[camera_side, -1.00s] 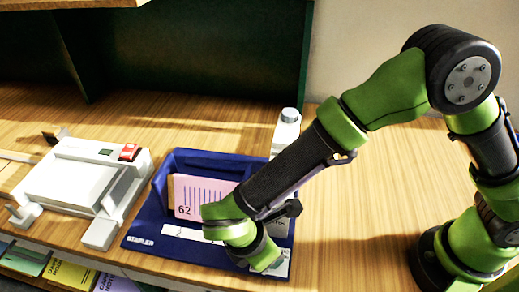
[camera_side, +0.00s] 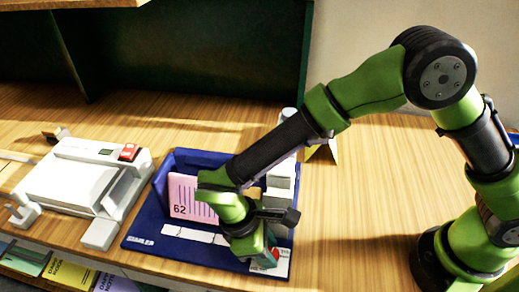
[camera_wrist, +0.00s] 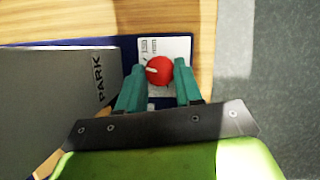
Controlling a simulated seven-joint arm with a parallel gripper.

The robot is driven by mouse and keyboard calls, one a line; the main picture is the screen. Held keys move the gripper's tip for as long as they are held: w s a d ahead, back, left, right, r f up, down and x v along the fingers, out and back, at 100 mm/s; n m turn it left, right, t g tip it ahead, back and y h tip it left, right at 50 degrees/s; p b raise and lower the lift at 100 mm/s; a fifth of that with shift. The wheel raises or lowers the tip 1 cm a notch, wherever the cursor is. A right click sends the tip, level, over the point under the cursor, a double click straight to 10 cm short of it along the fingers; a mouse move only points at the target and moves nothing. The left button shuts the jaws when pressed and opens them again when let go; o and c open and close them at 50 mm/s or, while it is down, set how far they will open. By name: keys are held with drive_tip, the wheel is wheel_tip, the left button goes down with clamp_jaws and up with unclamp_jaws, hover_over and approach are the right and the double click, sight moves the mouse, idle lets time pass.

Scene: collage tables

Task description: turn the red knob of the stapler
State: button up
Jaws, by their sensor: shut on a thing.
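The red knob (camera_wrist: 159,70) sits on a white marked plate (camera_wrist: 172,46) in the wrist view, with a pale mark on its left part. The two teal fingers of my gripper (camera_wrist: 158,75) stand on either side of it, and my gripper is shut on the knob. In the side view my gripper (camera_side: 268,262) points down at the front right corner of the blue stapler base (camera_side: 190,250), and a bit of red shows at its fingers. A pink card marked 62 (camera_side: 181,196) stands in the base, partly hidden by my wrist. A grey block (camera_wrist: 55,95) lettered PARK is at left in the wrist view.
A white device (camera_side: 75,180) with a red switch (camera_side: 128,152) stands left of the blue base. A white column (camera_side: 281,180) stands behind my gripper, with a yellow piece (camera_side: 328,152) behind it. Booklets (camera_side: 70,272) lie below the front edge.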

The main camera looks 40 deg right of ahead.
idle(0.4)
drive_tip(key=o, duration=1)
drive_tip(key=v, duration=1.7)
